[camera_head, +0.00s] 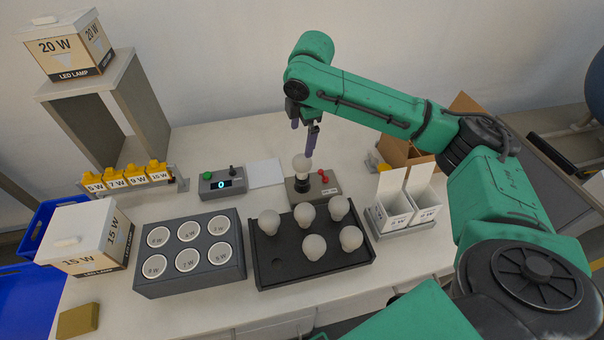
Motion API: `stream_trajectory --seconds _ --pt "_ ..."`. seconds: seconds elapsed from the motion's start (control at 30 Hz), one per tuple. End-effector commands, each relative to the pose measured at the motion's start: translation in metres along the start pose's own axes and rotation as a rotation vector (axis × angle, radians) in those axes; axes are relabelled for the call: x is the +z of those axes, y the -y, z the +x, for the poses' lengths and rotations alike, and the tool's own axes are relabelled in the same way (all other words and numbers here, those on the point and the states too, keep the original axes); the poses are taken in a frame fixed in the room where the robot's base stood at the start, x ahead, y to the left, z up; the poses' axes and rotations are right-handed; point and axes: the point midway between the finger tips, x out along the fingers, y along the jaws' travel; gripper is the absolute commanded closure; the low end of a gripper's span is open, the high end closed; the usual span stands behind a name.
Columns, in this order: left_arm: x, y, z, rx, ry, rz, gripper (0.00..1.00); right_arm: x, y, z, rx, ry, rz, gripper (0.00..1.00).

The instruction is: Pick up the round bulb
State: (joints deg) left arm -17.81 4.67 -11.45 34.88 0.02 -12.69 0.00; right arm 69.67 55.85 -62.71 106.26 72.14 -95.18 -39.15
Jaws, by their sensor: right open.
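A white round bulb (301,164) stands upright in the black socket of a grey tester box (314,191). My right gripper (303,137) is above it, pointing down, with its two purple-grey fingers apart. The nearer finger's tip overlaps the top of the bulb in the picture; I cannot tell whether it touches. Several more white bulbs (314,246) lie on the dark tray (312,276) in front of the tester, with one tray hollow empty at its left. My left gripper is not in view.
A grey block (190,284) with several labelled round wells stands left of the tray. A control box (222,183) with a lit display is behind it. Open white cartons (393,211) stand right of the tray, near my right arm. A 15 W box (87,239) stands left.

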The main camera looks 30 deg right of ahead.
Motion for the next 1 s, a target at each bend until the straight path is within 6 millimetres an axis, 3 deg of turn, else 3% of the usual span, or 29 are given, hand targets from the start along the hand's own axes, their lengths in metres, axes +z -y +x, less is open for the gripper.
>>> stream_trajectory --seconds 0.13,0.3,0.57,0.7,0.97,1.0 --pt "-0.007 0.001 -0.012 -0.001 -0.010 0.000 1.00 0.001 0.000 0.023 -0.006 0.002 0.000 0.00" --pt "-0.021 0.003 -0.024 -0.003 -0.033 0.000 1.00 0.001 0.000 0.067 -0.004 0.002 -0.001 0.00" --pt "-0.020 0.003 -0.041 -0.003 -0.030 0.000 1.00 0.005 0.002 0.104 -0.004 0.003 0.001 0.00" --pt "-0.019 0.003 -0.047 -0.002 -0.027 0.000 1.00 0.006 0.004 0.133 -0.003 0.001 -0.001 0.00" --pt "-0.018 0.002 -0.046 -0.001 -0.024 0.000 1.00 0.006 0.004 0.142 0.000 0.000 -0.001 0.00" --pt "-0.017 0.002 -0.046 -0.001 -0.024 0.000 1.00 0.006 0.004 0.142 0.000 0.000 -0.001 0.15"
